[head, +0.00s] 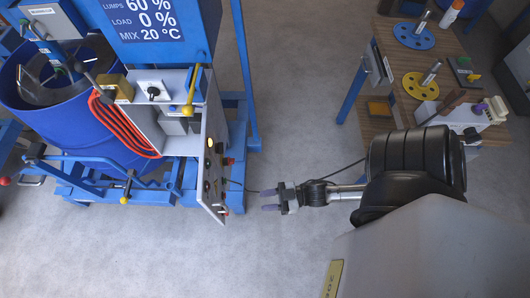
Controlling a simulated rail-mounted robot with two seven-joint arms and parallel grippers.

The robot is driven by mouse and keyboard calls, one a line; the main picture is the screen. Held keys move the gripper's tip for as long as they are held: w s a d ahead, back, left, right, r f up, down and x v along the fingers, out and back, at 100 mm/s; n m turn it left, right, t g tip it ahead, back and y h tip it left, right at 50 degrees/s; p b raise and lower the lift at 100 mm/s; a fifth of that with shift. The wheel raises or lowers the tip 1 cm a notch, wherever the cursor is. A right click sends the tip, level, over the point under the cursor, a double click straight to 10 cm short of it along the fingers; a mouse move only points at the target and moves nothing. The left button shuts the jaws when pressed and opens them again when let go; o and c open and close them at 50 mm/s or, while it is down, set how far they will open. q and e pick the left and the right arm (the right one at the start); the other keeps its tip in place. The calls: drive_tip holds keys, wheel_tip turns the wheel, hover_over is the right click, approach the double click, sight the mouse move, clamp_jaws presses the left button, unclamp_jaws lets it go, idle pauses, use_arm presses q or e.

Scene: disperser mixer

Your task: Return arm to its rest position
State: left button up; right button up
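My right arm reaches in from the right edge, and its gripper (270,200) is over the grey floor, pointing left. The gripper is a little to the right of the mixer's tilted panel (213,165), which carries several buttons and a lit yellow lamp. I see a gap between the fingertips and the panel in the picture. My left gripper is not in view.
The blue mixer frame (250,75) with a blue drum (65,120) and orange coiled hose (125,128) fills the left. A display (150,20) tops it. A wooden table (448,48) with tools and coloured discs stands right. The floor between is clear, except for a thin dark cable.

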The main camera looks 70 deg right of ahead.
idle(0.4)
drive_tip(key=s+d+f+m+g+h, duration=0.1)
drive_tip(key=s+d+f+g+h, duration=0.2)
drive_tip(key=d+f+g+h, duration=0.5)
drive_tip(key=s+a+r+m+g+h, duration=0.1)
drive_tip(key=s+a+r+g+h, duration=0.1)
drive_tip(key=s+a+r+g, duration=0.35)
drive_tip(key=w+a+r+m+t+y, duration=0.1)
drive_tip(key=w+a+r+m+y, duration=0.1)
drive_tip(key=w+a+r, duration=0.6)
wheel_tip(320, 180, up, 35)
drive_tip(key=s+d+p, duration=0.1)
drive_tip(key=d+p, duration=0.1)
drive_tip(key=p, duration=3.3)
drive_tip(key=shift+s+d, duration=0.2)
drive_tip(key=shift+d, duration=0.05)
